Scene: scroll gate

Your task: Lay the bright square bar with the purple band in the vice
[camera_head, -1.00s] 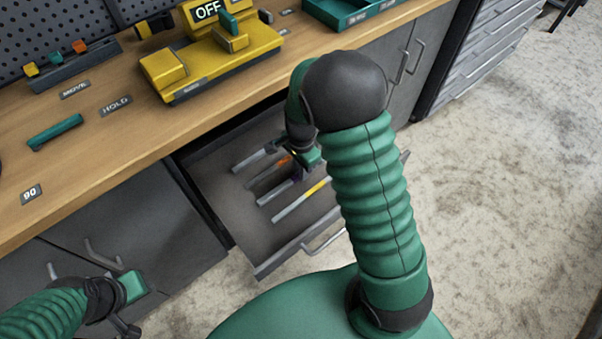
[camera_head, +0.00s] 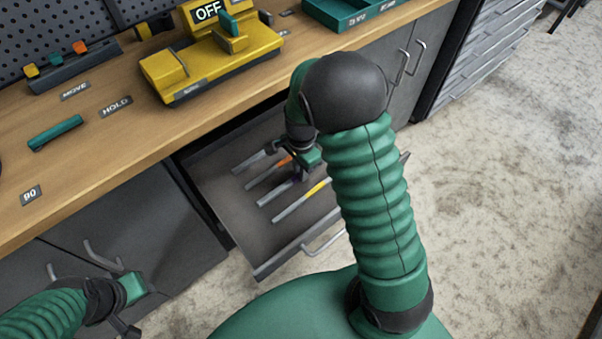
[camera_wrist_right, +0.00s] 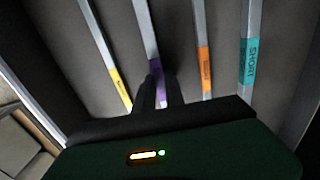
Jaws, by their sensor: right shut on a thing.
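The bright square bar with the purple band (camera_head: 274,193) lies in the open drawer; it also shows in the right wrist view (camera_wrist_right: 145,30). My right gripper (camera_head: 299,175) is down in the drawer, its dark fingers (camera_wrist_right: 155,92) shut on this bar at the purple band (camera_wrist_right: 157,67). The wrist and fingers partly hide the bar. The yellow vice (camera_head: 210,65) stands on the bench with an OFF sign and a teal handle. My left gripper (camera_head: 128,308) is low at the left, away from the bars; its finger state is unclear.
Bars with yellow (camera_wrist_right: 120,88), orange (camera_wrist_right: 205,70) and teal (camera_wrist_right: 247,62) bands lie beside it in the drawer (camera_head: 235,235). The wooden bench edge (camera_head: 130,175) overhangs the drawer. A teal bar-shaped piece (camera_head: 55,133) and a green tray (camera_head: 350,14) are on the bench.

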